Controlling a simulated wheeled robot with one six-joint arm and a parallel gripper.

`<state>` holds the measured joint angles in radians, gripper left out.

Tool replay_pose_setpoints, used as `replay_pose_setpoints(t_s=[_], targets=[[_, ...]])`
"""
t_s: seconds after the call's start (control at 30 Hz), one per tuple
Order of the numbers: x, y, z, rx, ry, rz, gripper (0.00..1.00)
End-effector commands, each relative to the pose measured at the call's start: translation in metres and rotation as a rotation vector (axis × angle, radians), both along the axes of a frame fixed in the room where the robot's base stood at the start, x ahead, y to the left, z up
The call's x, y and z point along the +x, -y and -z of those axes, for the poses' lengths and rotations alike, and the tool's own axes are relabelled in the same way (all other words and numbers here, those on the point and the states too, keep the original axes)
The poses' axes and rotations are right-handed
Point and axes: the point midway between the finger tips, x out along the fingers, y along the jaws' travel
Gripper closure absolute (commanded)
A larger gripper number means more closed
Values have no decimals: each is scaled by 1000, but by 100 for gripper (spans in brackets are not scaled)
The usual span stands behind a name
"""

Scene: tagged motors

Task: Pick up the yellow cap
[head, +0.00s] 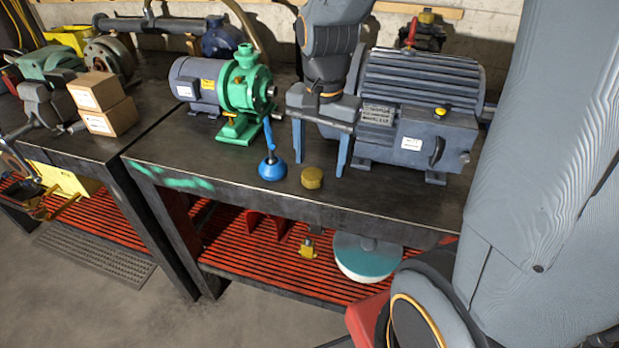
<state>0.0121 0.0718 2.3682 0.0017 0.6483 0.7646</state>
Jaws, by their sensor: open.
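The yellow cap (312,178) is a small, short dark-yellow cylinder. It sits on the dark bench top (240,166) near its front edge. My gripper (306,170) reaches down over the bench with its two blue fingers spread apart. The left finger comes down by a blue round-based object (272,167), and the right finger stands to the right of the cap. The cap shows between the fingers in the picture, nearer the front edge. I cannot tell how far the fingertips are from the bench top, or whether the left one touches the blue object.
A large grey motor (418,110) stands behind and right of my gripper. A green pump (243,95) with a grey motor (198,84) stands to the left. Cardboard boxes (103,104) sit on the left bench. The bench's front left is clear. A red slatted shelf (250,264) lies below.

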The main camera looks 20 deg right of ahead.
Motion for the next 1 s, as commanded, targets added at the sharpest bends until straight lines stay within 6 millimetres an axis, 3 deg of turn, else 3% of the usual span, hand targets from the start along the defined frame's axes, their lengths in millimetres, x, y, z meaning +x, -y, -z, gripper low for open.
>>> replay_pose_setpoints(t_s=[0.2, 0.33, 0.77, 1.0], targets=[[28, 4, -6, 14, -36, 409, 37], [34, 4, -10, 16, -48, 538, 37], [37, 0, 21, 15, -54, 584, 37], [40, -5, 51, 14, -57, 583, 37]])
